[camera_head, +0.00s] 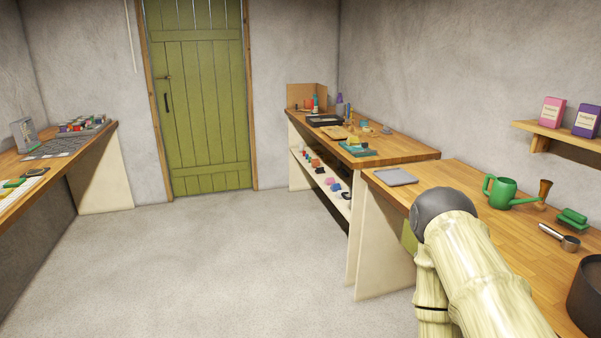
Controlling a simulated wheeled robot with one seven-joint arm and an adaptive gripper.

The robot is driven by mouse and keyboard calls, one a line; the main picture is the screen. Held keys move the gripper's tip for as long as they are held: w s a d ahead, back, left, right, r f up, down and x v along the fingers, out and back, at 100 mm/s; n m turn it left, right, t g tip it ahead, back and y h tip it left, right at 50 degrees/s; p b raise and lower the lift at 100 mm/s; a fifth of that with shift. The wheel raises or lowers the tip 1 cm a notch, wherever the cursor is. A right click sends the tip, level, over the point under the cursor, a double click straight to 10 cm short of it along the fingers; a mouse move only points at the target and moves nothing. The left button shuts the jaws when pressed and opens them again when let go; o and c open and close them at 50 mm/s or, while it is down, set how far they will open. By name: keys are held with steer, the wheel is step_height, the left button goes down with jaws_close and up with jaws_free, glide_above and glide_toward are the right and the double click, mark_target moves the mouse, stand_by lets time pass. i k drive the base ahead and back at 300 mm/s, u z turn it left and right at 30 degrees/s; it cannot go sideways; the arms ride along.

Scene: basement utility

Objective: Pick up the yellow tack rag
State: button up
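I cannot clearly identify the yellow tack rag. A small flat yellow-tan item (334,132) lies on the far right workbench (415,152), in front of a black tray. It is too small to tell whether it is a rag or a piece of wood. Part of my arm shows at the lower right, in front of the nearer workbench, hiding some of its edge. My gripper is not in this view.
The nearer bench (450,178) holds a grey flat item (395,176), a green watering can (503,193), a metal scoop (560,237) and a dark pot (586,290). Another bench (92,142) stands left. The floor (200,260) between is clear, up to a green door (205,100).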

mark_target(354, 140)
steer(key=u, duration=0.6)
steer(key=i, duration=3.25)
steer(key=z, duration=0.8)
